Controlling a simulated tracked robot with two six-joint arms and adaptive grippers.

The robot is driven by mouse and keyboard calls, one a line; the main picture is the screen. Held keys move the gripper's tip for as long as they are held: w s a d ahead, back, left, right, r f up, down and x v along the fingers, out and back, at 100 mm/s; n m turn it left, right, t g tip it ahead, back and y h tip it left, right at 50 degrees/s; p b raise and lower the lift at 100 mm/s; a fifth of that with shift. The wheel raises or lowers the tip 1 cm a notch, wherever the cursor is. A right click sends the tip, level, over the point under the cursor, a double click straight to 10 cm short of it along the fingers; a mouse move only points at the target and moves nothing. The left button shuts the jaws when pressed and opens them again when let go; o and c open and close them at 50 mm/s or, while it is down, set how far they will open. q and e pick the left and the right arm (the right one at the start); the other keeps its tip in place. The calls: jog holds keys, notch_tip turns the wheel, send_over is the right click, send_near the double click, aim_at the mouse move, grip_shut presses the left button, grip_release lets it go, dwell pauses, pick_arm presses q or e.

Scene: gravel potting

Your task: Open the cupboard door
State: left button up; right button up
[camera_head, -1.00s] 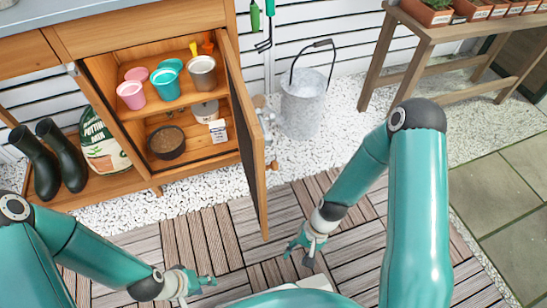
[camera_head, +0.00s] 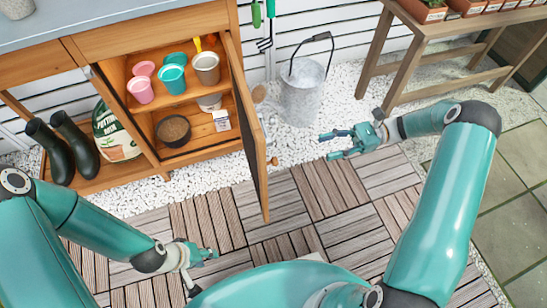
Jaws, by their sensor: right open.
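The cupboard (camera_head: 150,150) stands at the upper left with its door (camera_head: 247,130) swung wide open toward me, hinged on the right side. A small round wooden knob (camera_head: 274,161) shows on the door.
A metal bucket (camera_head: 303,90) stands on white gravel right of the door. Black boots (camera_head: 62,148) and a potting mix bag (camera_head: 116,135) are on the lower shelf at left. A wooden bench (camera_head: 450,50) with planters is at upper right. The deck (camera_head: 315,205) is clear.

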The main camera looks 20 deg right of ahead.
aim_at(275, 161)
jog(key=a, duration=1.5)
jog(key=shift+w+a+b, duration=0.1)
jog(key=shift+a+b, duration=0.1)
jog(key=shift+b, duration=0.2)
grip_shut()
